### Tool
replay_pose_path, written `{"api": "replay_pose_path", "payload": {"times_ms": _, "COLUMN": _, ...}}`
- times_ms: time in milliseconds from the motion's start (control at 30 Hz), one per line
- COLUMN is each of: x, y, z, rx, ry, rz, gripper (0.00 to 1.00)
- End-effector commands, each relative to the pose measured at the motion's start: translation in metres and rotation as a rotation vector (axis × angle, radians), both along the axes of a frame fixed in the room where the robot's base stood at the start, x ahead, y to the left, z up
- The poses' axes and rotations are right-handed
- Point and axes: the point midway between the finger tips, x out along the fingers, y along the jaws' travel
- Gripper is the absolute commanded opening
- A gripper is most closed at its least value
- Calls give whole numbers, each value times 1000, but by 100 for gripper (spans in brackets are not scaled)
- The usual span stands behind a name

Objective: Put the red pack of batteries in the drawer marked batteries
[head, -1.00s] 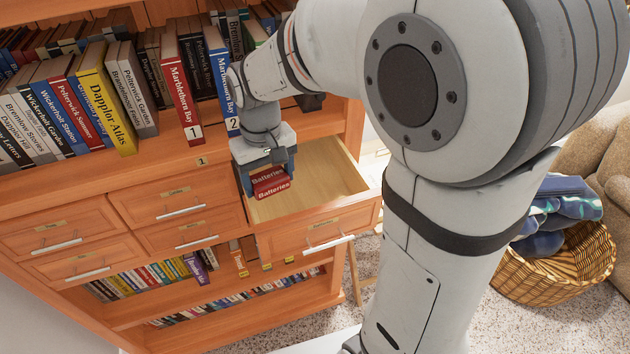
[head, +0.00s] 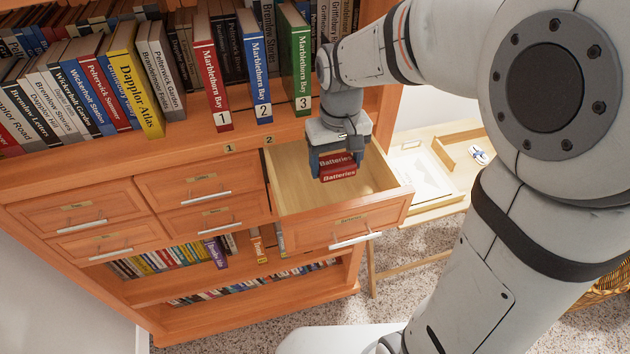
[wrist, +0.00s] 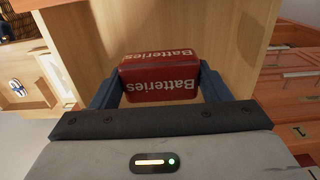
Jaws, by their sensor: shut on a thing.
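The red pack of batteries (head: 338,168), with "Batteries" in white letters, is held between the fingers of my gripper (head: 339,160). In the wrist view the red pack (wrist: 160,78) sits between the two dark fingers of my gripper (wrist: 158,88). The open drawer (head: 290,189) is pulled out at the right end of the drawer rows, with a small label on its front above the handle. In the head view the pack appears over the drawer's opening. The visible floor of the drawer is bare pale wood.
Closed drawers (head: 200,185) lie left of the open one. Books stand on the shelf above, including a green book (head: 296,60) and a blue book (head: 255,65) near my arm. A low wooden table (head: 440,170) with a tray stands at the right.

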Motion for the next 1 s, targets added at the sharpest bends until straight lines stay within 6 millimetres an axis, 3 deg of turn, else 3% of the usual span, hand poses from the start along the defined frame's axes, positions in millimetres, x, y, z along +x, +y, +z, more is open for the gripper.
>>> {"api": "replay_pose_path", "payload": {"times_ms": 200, "x": -1, "y": 1, "z": -41, "rx": -1, "ry": 5, "rz": 4, "gripper": 42}}
{"api": "replay_pose_path", "payload": {"times_ms": 600, "x": -1, "y": 2, "z": -89, "rx": -1, "ry": 3, "rz": 6, "gripper": 42}}
{"api": "replay_pose_path", "payload": {"times_ms": 1000, "x": -1, "y": 3, "z": -97, "rx": 0, "ry": 0, "rz": 7, "gripper": 42}}
